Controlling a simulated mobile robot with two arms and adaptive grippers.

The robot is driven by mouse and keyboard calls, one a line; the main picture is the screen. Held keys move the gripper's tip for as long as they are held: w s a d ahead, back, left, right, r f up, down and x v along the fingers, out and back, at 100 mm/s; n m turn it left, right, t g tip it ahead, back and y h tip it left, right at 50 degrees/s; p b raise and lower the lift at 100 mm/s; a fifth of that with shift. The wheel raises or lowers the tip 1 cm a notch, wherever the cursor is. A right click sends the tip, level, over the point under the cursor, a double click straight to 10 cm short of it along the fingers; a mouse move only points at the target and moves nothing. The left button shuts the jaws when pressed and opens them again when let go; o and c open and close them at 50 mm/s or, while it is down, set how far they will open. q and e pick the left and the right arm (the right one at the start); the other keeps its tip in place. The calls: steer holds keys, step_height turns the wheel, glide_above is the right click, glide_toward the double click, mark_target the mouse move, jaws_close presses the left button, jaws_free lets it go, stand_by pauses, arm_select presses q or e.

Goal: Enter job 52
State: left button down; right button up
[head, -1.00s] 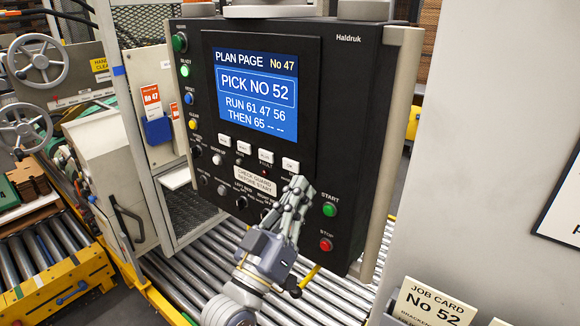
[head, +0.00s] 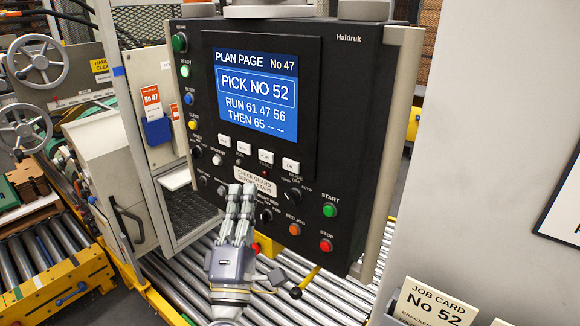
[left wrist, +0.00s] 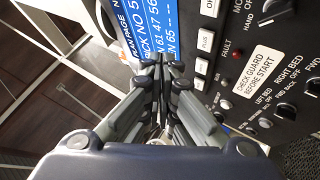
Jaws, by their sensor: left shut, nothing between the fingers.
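The black control panel (head: 345,130) has a lit blue screen (head: 256,95) reading "PLAN PAGE No 47", "PICK NO 52", "RUN 61 47 56", "THEN 65 -- --". Below it is a row of white buttons, with the OK button (head: 290,164) at the right end and the PLUS button (head: 265,157) beside it. In the left wrist view the OK button (left wrist: 210,7) and PLUS button (left wrist: 204,40) are legible. My left gripper (head: 241,188) is shut and empty, pointing up in front of the lower panel, below the button row. Contact is unclear. My right gripper is not in view.
The green START button (head: 329,210), red STOP button (head: 326,245) and orange BED JOG button (head: 294,229) lie right of my gripper. A "CHECK GUARD BEFORE START" plate (head: 256,180) is partly hidden by the fingers. A job card (head: 436,302) reads "No 52". A roller conveyor (head: 190,270) runs below.

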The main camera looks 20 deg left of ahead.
mark_target(291, 166)
arm_select(q)
steer(key=shift+w, duration=0.15)
steer(key=w+d, duration=0.3)
steer(key=w, duration=0.5)
steer(key=shift+b, duration=0.4)
steer(key=shift+w, duration=0.15)
stand_by(1.1)
steer(key=shift+w+d, duration=0.1)
steer(key=shift+w, duration=0.2)
steer(key=shift+w+d, duration=0.15)
steer(key=shift+w, duration=0.2)
stand_by(0.6)
stand_by(0.3)
steer(key=shift+s+a, duration=0.3)
steer(key=shift+s, duration=0.5)
steer(key=shift+p, duration=0.3)
